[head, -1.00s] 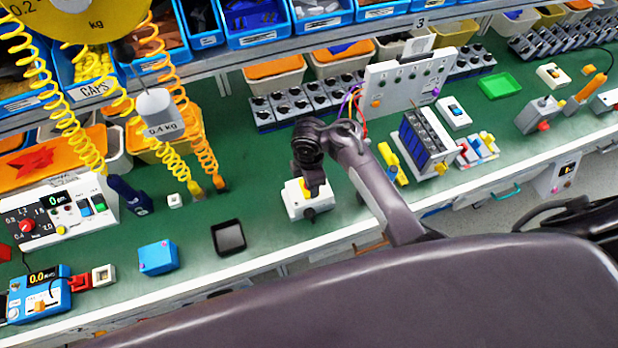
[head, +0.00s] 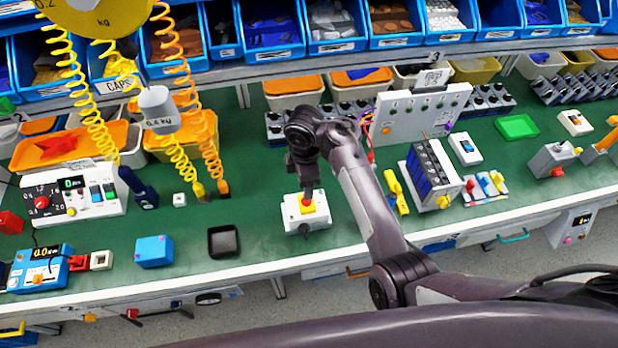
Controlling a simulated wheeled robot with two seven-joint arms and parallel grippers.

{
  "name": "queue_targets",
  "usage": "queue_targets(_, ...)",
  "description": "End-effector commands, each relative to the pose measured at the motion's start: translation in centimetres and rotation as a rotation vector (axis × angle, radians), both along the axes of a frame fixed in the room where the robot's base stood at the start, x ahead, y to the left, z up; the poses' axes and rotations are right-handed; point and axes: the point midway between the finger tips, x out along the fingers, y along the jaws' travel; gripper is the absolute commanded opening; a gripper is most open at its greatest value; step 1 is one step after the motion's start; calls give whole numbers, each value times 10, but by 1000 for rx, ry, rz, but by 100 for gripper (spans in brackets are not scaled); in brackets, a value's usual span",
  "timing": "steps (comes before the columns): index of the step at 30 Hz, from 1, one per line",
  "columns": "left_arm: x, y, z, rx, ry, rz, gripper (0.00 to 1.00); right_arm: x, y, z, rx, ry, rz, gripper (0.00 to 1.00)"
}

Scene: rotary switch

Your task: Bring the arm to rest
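The rotary switch (head: 317,219) is a small white box with a yellow top plate and a bit of red on it. It stands on the green bench near the front edge in the head view. A dark knob-like part shows low on its front side. My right gripper (head: 307,188) points down just above the yellow top, at the end of my arm coming in from the lower right. Its fingers look narrow and dark, and their gap cannot be made out. Whether the tips touch the switch is unclear. My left gripper is out of view.
A black tray (head: 223,241) and a blue box (head: 154,251) stand left of the switch. Coiled hoses (head: 206,160) hang at left.

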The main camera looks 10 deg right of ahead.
Motion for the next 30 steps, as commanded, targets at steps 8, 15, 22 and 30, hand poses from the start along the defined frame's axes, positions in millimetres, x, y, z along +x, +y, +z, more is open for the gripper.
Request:
queue_targets(8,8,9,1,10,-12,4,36,-1,-1,-1,0,0,-5,58)
queue_targets(15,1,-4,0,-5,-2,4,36,-32,-34,-13,11,-34,-294,58)
queue_targets(22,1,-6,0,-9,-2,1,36,-102,-86,2,61,-131,-829,58)
queue_targets(30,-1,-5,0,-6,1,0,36,-153,-110,39,137,-200,-1162,58)
